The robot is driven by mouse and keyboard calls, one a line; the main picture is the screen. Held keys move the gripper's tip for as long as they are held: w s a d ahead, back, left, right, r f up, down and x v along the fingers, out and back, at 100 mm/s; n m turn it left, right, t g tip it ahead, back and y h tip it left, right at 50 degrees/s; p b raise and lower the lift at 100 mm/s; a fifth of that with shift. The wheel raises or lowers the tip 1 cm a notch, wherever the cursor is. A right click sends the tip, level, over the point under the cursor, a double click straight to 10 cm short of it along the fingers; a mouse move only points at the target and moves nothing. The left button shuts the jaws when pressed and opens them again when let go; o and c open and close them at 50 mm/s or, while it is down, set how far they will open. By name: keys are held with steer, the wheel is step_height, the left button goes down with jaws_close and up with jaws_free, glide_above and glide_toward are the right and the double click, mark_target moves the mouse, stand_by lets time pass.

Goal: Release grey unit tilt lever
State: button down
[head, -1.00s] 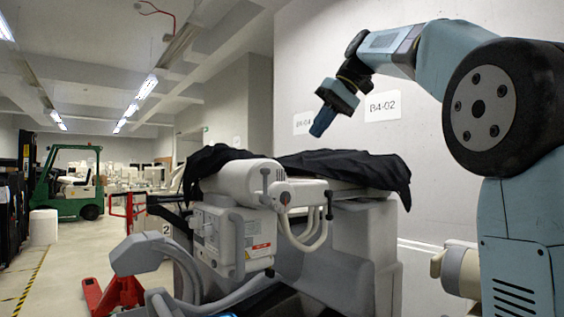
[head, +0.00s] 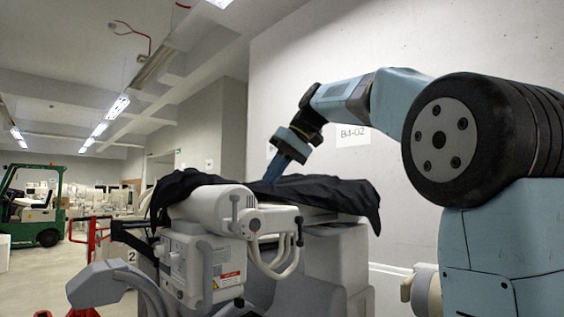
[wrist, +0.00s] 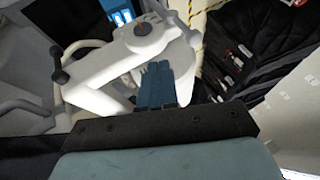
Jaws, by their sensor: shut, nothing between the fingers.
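The grey unit (head: 210,262) stands in the middle of the head view, a light grey machine with a cylindrical head and a black cover (head: 330,192) draped over its top. Small dark-knobbed levers stick out of it, one at the front of the head (head: 234,210) and one at the right (head: 299,232). I cannot tell which is the tilt lever. My gripper (head: 275,172) points down just above the cover, behind the head. In the wrist view my blue fingers (wrist: 155,84) are together and empty, beside the white arm part (wrist: 115,62); a dark-knobbed lever (wrist: 60,62) shows at left.
A pale wall with a B4-02 sign (head: 353,136) rises behind the unit. A green forklift (head: 38,205) and a red pallet jack (head: 88,238) stand at the left. Open floor lies between them. Dark covered items (wrist: 250,45) fill the wrist view's upper right.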

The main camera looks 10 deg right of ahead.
mark_target(235, 212)
steer(key=s+a+f, duration=0.1)
steer(key=a+f, duration=0.2)
steer(key=a, duration=0.2)
steer(key=shift+a+f, duration=0.2)
steer(key=shift+f, duration=0.05)
stand_by(0.4)
